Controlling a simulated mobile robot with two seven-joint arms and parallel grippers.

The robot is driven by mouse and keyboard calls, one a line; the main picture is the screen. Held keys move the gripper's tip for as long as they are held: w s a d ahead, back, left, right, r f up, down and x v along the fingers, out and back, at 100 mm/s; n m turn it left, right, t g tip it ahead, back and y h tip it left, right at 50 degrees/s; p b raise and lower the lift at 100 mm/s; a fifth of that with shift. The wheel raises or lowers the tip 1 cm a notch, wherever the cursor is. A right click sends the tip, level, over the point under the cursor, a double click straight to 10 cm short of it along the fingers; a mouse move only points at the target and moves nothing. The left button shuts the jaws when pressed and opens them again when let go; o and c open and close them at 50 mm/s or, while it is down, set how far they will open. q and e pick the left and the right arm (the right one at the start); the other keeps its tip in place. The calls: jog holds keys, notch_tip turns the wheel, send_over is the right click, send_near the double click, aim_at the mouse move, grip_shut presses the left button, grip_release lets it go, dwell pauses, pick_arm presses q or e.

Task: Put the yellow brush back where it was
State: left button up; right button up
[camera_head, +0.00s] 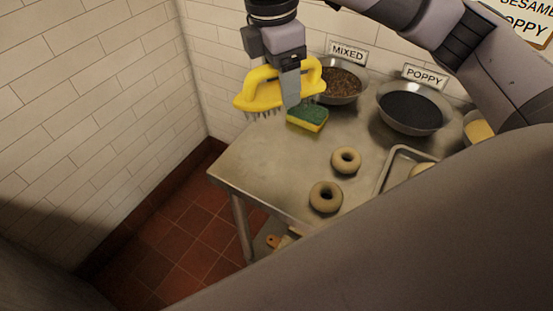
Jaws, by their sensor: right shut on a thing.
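The yellow brush (258,97) has an arched handle and dark bristles pointing down. My right gripper (290,92) is shut on the brush's handle. It holds the brush over the far left part of the metal table (262,165), next to the tiled wall corner. Whether the bristles touch the table I cannot tell. A green and yellow sponge (308,117) lies on the table just right of and below the brush. My left gripper is not in view.
Bowls labelled MIXED (342,86) and POPPY (410,108) stand along the back wall. Two bagels (326,197) (345,160) lie near the front. A metal tray (396,163) is at the right. The table's left part is clear. My arm hides the lower right.

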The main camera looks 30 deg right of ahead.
aim_at(277, 81)
jog(key=r+n, duration=0.1)
jog(key=n, duration=0.1)
jog(key=w+r+n, duration=0.1)
jog(key=n, duration=0.1)
jog(key=w+n, duration=0.1)
jog(key=n, duration=0.1)
jog(key=shift+d+r+n+t, duration=0.25)
jog(key=shift+r+n+t, duration=0.15)
jog(key=shift+w+f+b, duration=0.1)
jog(key=shift+f+b, duration=0.2)
jog(key=shift+b, duration=0.05)
notch_tip(277, 81, down, 19)
jog(key=shift+f+b, duration=0.15)
jog(key=shift+b, duration=0.25)
jog(key=o, duration=1)
jog(key=shift+f, duration=0.1)
jog(key=r, duration=0.8)
jog(key=a+r, duration=0.1)
jog(key=r, duration=0.3)
jog(key=shift+s+a+r, duration=0.1)
jog(key=shift+s, duration=0.3)
